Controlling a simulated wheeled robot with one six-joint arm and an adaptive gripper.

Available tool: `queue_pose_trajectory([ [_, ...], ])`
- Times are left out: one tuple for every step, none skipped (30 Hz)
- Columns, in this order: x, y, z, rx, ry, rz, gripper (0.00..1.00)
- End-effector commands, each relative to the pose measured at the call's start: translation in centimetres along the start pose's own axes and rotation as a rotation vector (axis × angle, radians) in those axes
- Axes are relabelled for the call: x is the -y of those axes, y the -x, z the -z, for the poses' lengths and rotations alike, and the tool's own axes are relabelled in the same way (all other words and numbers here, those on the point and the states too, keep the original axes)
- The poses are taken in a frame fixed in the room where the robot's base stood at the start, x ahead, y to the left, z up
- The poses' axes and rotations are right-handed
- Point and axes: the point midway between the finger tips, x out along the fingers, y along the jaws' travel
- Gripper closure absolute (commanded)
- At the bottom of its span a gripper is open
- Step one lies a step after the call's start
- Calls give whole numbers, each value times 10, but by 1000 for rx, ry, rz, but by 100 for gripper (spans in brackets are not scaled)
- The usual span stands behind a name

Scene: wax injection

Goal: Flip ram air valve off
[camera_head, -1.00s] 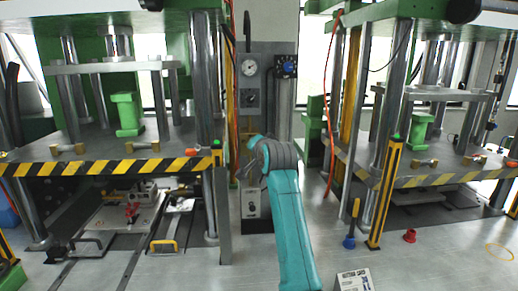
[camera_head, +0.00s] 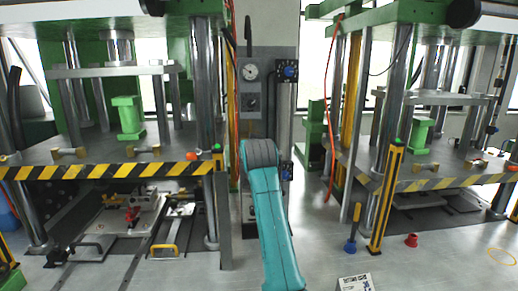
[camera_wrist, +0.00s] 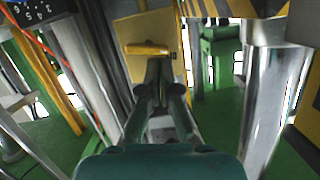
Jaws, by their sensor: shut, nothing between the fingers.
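In the wrist view a yellow lever (camera_wrist: 147,49) lies roughly level across a yellowish plate. I cannot tell for certain whether it is the ram air valve's handle. My gripper (camera_wrist: 160,67) is shut and empty, its fingertips just below the lever in the picture; I cannot tell whether they touch it. In the head view my gripper is hidden behind my own teal arm. That arm reaches toward the grey column (camera_head: 266,55) between the two presses. A blue valve (camera_head: 289,71) sits high beside a round gauge (camera_head: 250,71), and a blue part (camera_head: 286,170) shows lower down.
The left press (camera_head: 110,170) and right press (camera_head: 440,180) flank the column, with striped front edges. A red hose (camera_head: 331,110) hangs on the right. In the wrist view a shiny pillar (camera_wrist: 268,100) stands close on the right. Floor in front is mostly open.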

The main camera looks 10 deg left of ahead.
Motion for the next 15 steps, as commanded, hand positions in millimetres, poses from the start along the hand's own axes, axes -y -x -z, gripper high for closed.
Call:
queue_pose_trajectory([
  [-1,1,6,-2,0,-1,100],
  [-2,2,9,-2,0,-1,100],
  [-3,3,14,-2,0,-2,100],
  [-4,4,18,-3,0,-2,100],
  [-5,6,23,-3,1,-2,100],
  [-6,8,30,-4,1,-2,100],
  [-6,9,35,-4,1,-3,100],
  [-7,10,39,-3,1,-3,100],
  [-7,15,36,-1,1,-2,100],
  [-7,20,36,-2,1,-1,100],
  [-7,24,36,-1,1,-1,100],
  [-7,30,36,-2,1,-1,100],
  [-7,35,36,-2,0,-1,100],
  [-7,40,36,-2,0,-1,100],
  [-7,46,36,-3,0,-1,100],
])
